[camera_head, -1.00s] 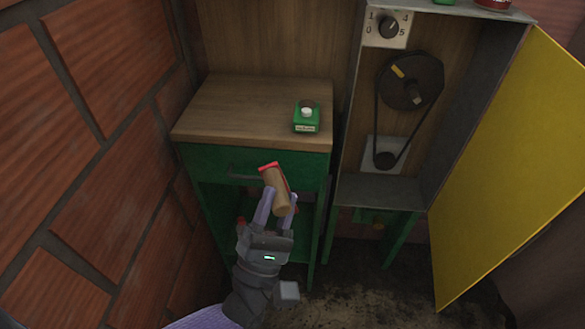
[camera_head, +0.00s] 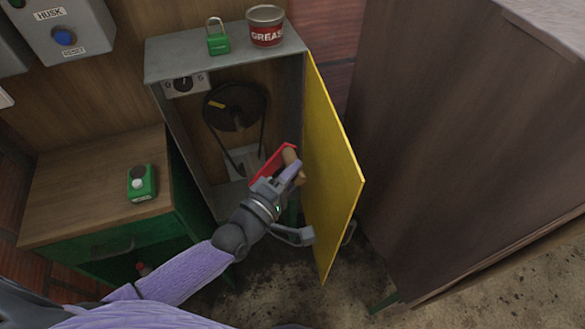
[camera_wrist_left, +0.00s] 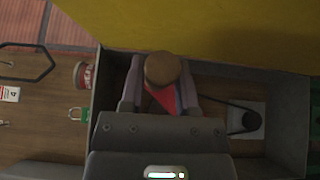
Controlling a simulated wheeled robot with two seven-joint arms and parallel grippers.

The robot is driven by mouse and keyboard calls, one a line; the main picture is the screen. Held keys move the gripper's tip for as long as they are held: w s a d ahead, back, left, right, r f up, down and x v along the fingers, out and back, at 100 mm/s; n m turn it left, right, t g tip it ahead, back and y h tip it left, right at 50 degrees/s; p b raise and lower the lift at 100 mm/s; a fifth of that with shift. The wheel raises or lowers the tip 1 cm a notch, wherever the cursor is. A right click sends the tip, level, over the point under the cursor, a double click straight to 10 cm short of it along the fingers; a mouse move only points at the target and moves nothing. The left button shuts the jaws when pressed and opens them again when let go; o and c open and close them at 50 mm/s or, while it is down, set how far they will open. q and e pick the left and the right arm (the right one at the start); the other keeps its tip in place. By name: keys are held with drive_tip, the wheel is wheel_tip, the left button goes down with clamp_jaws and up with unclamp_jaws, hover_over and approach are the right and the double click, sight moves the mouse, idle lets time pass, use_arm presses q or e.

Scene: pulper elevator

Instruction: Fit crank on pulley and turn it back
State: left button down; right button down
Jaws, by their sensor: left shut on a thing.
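My left gripper (camera_head: 284,182) is shut on the crank, which has a wooden handle (camera_head: 291,158) and a red arm (camera_head: 270,163). The crank is in front of the open metal cabinet, near the yellow door. In the left wrist view the wooden handle (camera_wrist_left: 162,70) sits between the fingers, with the red arm (camera_wrist_left: 164,99) below it. The dark upper pulley (camera_head: 233,106), with a yellow mark, is inside the cabinet, up and left of the crank. A belt runs down from it to a lower pulley, partly hidden by the crank. My right gripper is not in view.
The yellow door (camera_head: 332,175) stands open to the right of the gripper. A grease can (camera_head: 265,26) and a green padlock (camera_head: 217,38) are on the cabinet top. A green box (camera_head: 141,183) lies on the wooden bench (camera_head: 75,196) at left. A dial (camera_head: 184,84) is inside the cabinet.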

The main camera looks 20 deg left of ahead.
sight(279, 155)
use_arm(q)
drive_tip(key=shift+w+a, duration=0.1)
drive_tip(key=w+a+b, duration=0.2)
drive_tip(key=w+b, duration=0.1)
drive_tip(key=w+a+b, duration=0.1)
drive_tip(key=w, duration=0.1)
drive_tip(key=shift+w+a+f, duration=0.1)
drive_tip(key=shift+a+f, duration=0.1)
drive_tip(key=shift+a, duration=0.1)
drive_tip(key=shift+w+a+r+b, duration=0.2)
drive_tip(key=shift+w+a+b, duration=0.25)
drive_tip(key=shift+w+b, duration=0.2)
drive_tip(key=shift+w+a+r, duration=0.1)
drive_tip(key=shift+w, duration=0.1)
drive_tip(key=shift+s, duration=0.1)
drive_tip(key=shift+w+a+b, duration=0.2)
drive_tip(key=shift+w+b, duration=0.15)
drive_tip(key=shift+b, duration=0.1)
idle(0.6)
drive_tip(key=shift+w, duration=0.15)
drive_tip(key=shift+a, duration=0.1)
idle(0.3)
